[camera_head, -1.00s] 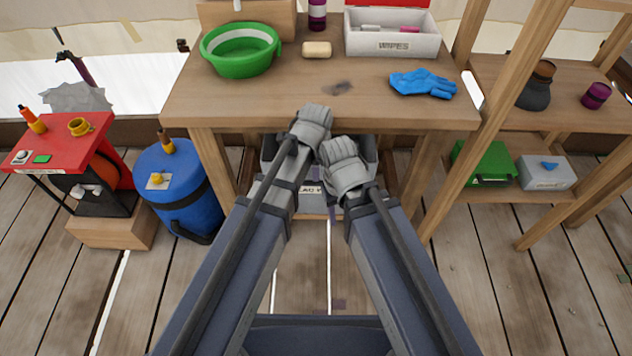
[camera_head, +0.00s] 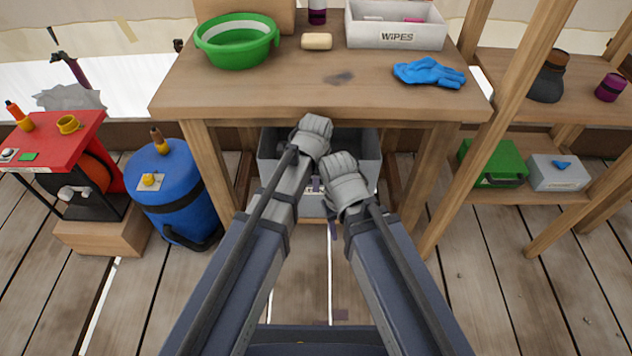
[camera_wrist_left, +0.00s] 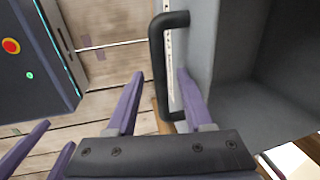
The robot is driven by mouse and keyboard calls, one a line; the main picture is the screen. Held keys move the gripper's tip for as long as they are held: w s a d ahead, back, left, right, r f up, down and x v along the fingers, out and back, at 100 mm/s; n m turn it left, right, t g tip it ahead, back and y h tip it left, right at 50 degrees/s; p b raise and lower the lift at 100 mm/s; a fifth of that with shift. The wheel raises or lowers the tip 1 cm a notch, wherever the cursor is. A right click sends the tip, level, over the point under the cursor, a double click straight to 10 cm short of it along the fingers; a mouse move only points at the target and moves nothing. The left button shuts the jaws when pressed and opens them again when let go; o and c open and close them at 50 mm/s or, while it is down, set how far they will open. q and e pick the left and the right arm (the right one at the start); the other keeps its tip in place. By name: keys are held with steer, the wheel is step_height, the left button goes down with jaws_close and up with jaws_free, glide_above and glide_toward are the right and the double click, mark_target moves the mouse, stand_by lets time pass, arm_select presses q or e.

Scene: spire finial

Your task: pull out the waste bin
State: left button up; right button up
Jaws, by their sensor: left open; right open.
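The waste bin (camera_head: 369,157) is a grey open-topped box under the wooden table, showing behind my wrists at the table's front edge. In the left wrist view its grey wall (camera_wrist_left: 203,45) and black bar handle (camera_wrist_left: 157,70) show close up. My left gripper (camera_wrist_left: 160,78) is open, with its purple fingers on either side of the handle's lower end; contact cannot be told. My right gripper (camera_head: 328,205) is open in front of the bin. Its fingers also show at the lower left of the left wrist view (camera_wrist_left: 57,137). In the head view my wrists hide most of the bin's front.
The table (camera_head: 270,95) holds a green basin (camera_head: 237,42), a wipes box (camera_head: 396,30) and a blue glove (camera_head: 429,73). A blue drum (camera_head: 178,195) and red cart (camera_head: 50,140) stand left. A shelf (camera_head: 545,125) stands right. Plank floor (camera_head: 480,290) is clear at front right.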

arm_select(q)
jaws_close()
stand_by(0.4)
stand_by(1.0)
